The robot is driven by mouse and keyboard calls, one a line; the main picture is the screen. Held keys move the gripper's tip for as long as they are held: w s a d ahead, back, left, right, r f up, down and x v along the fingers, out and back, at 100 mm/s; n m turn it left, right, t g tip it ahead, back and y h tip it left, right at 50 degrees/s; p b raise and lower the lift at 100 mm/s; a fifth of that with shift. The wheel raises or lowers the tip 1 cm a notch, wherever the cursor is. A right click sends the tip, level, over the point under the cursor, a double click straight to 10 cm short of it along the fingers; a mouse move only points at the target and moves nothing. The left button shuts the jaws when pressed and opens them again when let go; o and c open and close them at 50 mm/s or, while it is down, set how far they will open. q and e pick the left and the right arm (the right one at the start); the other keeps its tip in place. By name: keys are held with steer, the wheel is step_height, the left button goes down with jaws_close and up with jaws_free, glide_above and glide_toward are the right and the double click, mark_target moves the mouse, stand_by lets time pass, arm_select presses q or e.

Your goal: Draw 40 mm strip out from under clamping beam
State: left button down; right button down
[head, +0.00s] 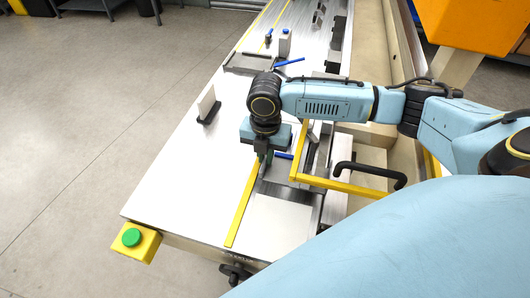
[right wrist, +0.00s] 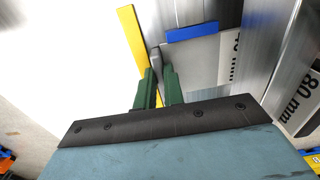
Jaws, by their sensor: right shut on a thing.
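My right gripper (head: 265,157) points down at the near part of the long metal table. In the right wrist view its green fingers (right wrist: 159,72) are closed on a thin grey upright piece (right wrist: 155,57). This piece stands at the left edge of a flat grey plate (right wrist: 193,66) with a partly hidden "mm" label. I cannot tell whether the piece is part of the 40 mm strip. A blue bar (right wrist: 205,32) lies across the plate's far edge; it also shows in the head view (head: 284,156). I cannot single out the clamping beam. My left gripper is out of view.
A yellow frame (head: 340,186) with a black handle (head: 370,167) stands to the right. A plate marked "80 mm" (right wrist: 298,98) is at the right.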

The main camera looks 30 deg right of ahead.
stand_by(0.4)
steer(key=shift+s+a+p, duration=1)
steer(key=shift+a+p, duration=0.1)
steer(key=shift+a, duration=0.1)
steer(key=shift+s+a+p, duration=1)
steer(key=shift+a+p, duration=0.05)
steer(key=shift+a, duration=0.1)
steer(key=shift+s+a+p, duration=1.55)
steer(key=shift+s+a, duration=0.15)
steer(key=shift+a, duration=0.3)
steer(key=shift+s+a+p, duration=1.35)
steer(key=shift+s+a, duration=0.55)
steer(key=shift+a, duration=0.3)
steer(key=shift+s+a+p, duration=0.2)
steer(key=shift+a+p, duration=0.1)
steer(key=shift+p, duration=0.2)
steer(key=c, duration=1.4)
jaws_free()
steer(key=shift+c, duration=0.2)
